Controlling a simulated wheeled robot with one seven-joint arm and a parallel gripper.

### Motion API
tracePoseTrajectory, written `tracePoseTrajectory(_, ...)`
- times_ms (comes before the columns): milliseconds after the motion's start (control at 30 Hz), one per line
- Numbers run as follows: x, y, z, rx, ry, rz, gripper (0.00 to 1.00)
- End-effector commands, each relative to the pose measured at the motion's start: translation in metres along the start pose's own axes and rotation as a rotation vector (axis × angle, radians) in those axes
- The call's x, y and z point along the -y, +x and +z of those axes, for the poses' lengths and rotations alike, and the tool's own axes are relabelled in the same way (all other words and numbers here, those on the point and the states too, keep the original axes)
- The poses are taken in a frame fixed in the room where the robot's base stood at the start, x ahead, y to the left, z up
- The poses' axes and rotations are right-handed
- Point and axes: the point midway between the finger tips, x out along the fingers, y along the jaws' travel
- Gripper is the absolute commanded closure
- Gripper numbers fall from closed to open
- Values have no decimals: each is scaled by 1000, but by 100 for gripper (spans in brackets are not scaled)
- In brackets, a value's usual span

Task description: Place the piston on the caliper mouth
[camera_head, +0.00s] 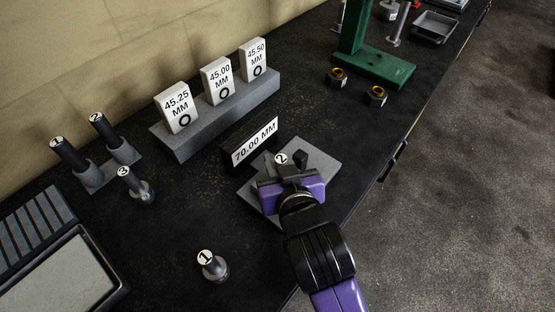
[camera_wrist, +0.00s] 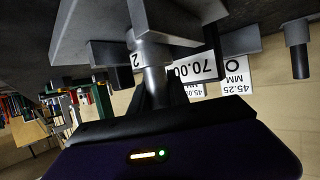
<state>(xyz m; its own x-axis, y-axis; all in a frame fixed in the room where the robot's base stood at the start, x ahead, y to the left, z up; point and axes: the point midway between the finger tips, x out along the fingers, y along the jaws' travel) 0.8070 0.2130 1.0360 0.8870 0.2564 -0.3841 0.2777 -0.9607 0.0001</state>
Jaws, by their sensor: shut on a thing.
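My gripper (camera_head: 290,176) is shut on the grey stem of the piston marked 2 (camera_head: 281,159), over the caliper, a grey plate (camera_head: 321,162) with upright dark blocks and a "70.00 MM" sign (camera_head: 255,141) beside it. In the wrist view the piston's stem (camera_wrist: 154,84) stands between my fingers, its wider end close to the grey plate (camera_wrist: 85,35). Whether it touches the plate or a block is unclear. Piston 1 (camera_head: 212,266) stands upright on the bench at the front, and piston 3 (camera_head: 142,192) stands farther left.
Signs marked 45.25 (camera_head: 177,106), 45.00 and 45.50 MM stand on a grey block (camera_head: 223,117) behind. Two dark numbered handles (camera_head: 70,155) stand in a holder at left. A grey tray (camera_head: 65,275) lies front left. A green stand (camera_head: 371,66) and two nuts are beyond. The bench's right edge is close.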

Motion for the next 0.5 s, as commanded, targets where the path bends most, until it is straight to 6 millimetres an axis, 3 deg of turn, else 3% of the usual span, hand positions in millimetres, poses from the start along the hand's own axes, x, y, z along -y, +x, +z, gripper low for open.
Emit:
tracePoseTrajectory(367, 0, 1, 2, -4, 0, 0, 100)
tracePoseTrajectory(400, 0, 2, 3, -2, 0, 0, 75)
tracePoseTrajectory(433, 0, 1, 3, -2, 0, 0, 70)
tracePoseTrajectory(500, 0, 1, 3, -2, 0, 0, 70)
